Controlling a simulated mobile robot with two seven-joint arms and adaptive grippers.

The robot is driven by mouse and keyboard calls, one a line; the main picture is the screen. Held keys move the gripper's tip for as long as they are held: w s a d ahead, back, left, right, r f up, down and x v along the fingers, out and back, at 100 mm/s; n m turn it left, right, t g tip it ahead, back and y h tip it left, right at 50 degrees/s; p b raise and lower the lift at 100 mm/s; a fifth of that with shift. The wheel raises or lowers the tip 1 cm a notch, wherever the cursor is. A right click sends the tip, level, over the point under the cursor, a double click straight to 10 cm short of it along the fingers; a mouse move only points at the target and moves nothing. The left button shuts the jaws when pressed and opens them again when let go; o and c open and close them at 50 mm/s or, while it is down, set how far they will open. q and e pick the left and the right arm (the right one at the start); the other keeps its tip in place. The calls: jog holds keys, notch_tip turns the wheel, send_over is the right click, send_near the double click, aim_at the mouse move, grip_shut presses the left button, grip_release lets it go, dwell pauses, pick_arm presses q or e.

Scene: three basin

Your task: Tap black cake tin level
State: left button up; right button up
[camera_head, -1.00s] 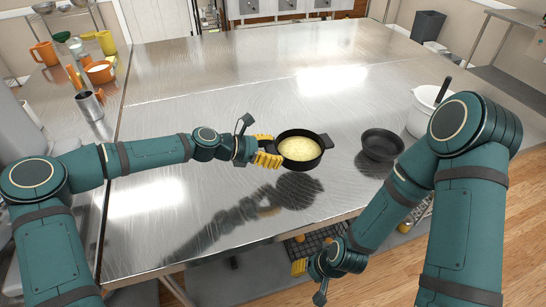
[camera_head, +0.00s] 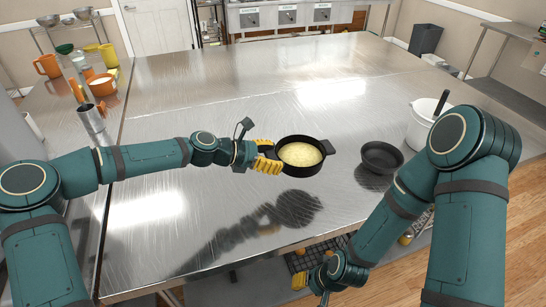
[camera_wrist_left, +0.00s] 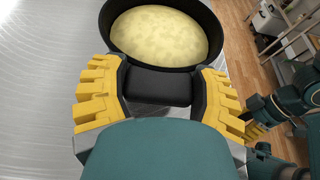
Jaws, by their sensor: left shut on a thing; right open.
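The black cake tin (camera_head: 318,169) holds pale yellow batter (camera_head: 300,154) and has side handles. My left gripper (camera_head: 268,158) is shut on its left handle. In the left wrist view the yellow fingers of my left gripper (camera_wrist_left: 160,92) sit on both sides of the black handle (camera_wrist_left: 158,86), and the tin (camera_wrist_left: 213,30) lies beyond. The tin appears to be held above the steel table (camera_head: 200,215), with a dark reflection below it. My right gripper (camera_head: 312,284) hangs low by the table's front edge, empty; its fingers show only partly.
An empty dark round pan (camera_head: 381,158) stands right of the tin. A white pot (camera_head: 420,125) with a dark-handled tool is farther right. A metal cup (camera_head: 90,118) and orange mugs (camera_head: 102,84) are at the left. The table's middle and back are clear.

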pick_arm(q)
jog(key=c, duration=0.6)
jog(key=shift+h, duration=0.3)
jog(key=shift+f+b, duration=2.2)
jog(key=shift+f, duration=1.2)
